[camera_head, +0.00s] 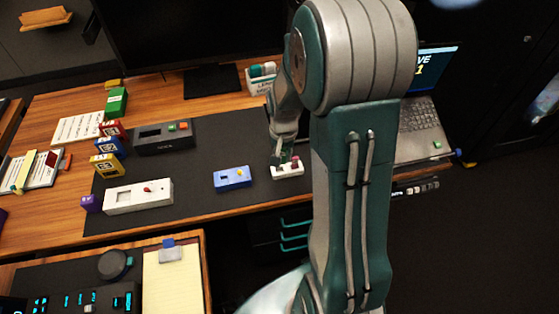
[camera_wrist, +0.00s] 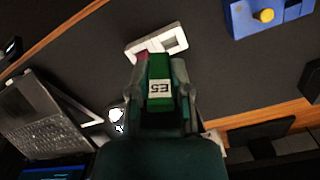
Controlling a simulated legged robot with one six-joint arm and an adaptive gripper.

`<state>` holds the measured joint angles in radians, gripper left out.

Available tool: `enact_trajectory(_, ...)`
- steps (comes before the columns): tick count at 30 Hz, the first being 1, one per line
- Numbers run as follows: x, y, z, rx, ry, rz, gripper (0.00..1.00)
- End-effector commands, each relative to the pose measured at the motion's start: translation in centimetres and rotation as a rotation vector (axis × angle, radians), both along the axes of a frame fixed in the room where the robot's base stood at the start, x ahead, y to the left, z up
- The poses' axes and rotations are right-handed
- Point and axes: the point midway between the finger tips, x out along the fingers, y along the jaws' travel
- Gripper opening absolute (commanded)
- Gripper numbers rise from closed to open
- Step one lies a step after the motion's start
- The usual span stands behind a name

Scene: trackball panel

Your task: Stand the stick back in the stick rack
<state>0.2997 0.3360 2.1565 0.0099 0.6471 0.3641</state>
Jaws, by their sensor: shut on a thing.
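My gripper (camera_head: 284,152) is shut on a green stick (camera_wrist: 160,72) with a white label reading "E5", held between the two fingers in the wrist view. A small white rack (camera_head: 288,172) lies at the front right of the dark mat, just below the gripper in the head view. It also shows in the wrist view (camera_wrist: 178,38) just beyond the stick, with an open slot. A pink piece (camera_head: 295,162) is at the rack, partly hidden by the stick in the wrist view. I cannot tell whether the stick touches the rack.
A blue box with a yellow knob (camera_head: 233,178) stands left of the rack, and a white box with a red knob (camera_head: 138,196) farther left. A laptop (camera_head: 421,120) is at the right.

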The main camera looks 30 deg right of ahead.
Motion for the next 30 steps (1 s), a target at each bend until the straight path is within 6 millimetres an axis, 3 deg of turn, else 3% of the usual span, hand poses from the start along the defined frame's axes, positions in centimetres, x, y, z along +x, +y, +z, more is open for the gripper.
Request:
enact_trajectory(7,2.6,-0.7,-3.3,0.001,0.002,0.0,0.03)
enact_trajectory(14,3.6,-0.9,-4.6,0.001,0.001,-0.001,0.03)
enact_trajectory(19,3.5,-0.9,-7.2,0.001,0.002,-0.001,0.03)
enact_trajectory(30,3.5,-0.9,-7.7,0.001,-0.001,0.0,0.03)
